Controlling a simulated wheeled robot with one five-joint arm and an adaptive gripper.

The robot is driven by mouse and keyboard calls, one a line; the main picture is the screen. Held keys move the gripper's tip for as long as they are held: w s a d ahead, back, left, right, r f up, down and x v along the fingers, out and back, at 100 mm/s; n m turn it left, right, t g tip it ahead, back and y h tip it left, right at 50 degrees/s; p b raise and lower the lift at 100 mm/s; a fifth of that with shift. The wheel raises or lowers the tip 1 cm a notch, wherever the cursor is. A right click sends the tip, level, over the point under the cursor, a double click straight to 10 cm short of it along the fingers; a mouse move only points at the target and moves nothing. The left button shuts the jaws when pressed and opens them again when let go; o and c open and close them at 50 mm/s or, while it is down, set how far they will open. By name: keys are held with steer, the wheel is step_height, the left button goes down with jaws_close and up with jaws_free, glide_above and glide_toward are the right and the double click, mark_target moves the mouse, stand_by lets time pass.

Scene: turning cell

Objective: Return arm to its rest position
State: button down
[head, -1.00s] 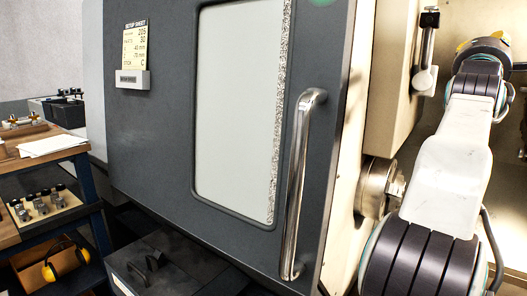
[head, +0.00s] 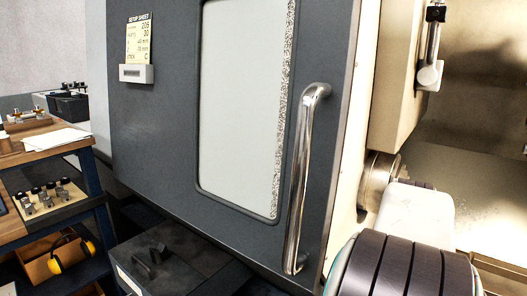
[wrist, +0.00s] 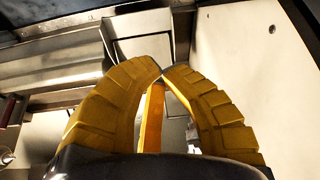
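My gripper (wrist: 161,72) shows in the wrist view, with two ribbed yellow fingers whose tips come together. It looks shut, and I see nothing held between the fingers. In the head view my arm is at the lower right, in front of the open side of the lathe. Only its dark ribbed joint and part of a white link show there; the gripper is out of that view.
The grey lathe door (head: 155,150) with a long metal handle (head: 305,180) stands left of my arm. The chuck (head: 379,182) is close behind the arm. A wooden bench (head: 35,150) with shelves stands at the far left. A dark box (head: 180,262) sits low in front.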

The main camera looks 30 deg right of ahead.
steer(key=a+f+n+y+p, duration=0.1)
steer(key=a+f+n+y, duration=0.15)
steer(key=a, duration=0.95)
steer(key=a+f+n+y, duration=0.1)
steer(key=a+f+n, duration=0.2)
steer(key=a, duration=0.8)
steer(key=w+a+r+n+t+p, duration=0.1)
steer(key=w+a+r+n, duration=0.1)
steer(key=a+n, duration=0.5)
steer(key=a+r+y, duration=0.1)
steer(key=a, duration=0.2)
steer(key=shift+a, duration=0.35)
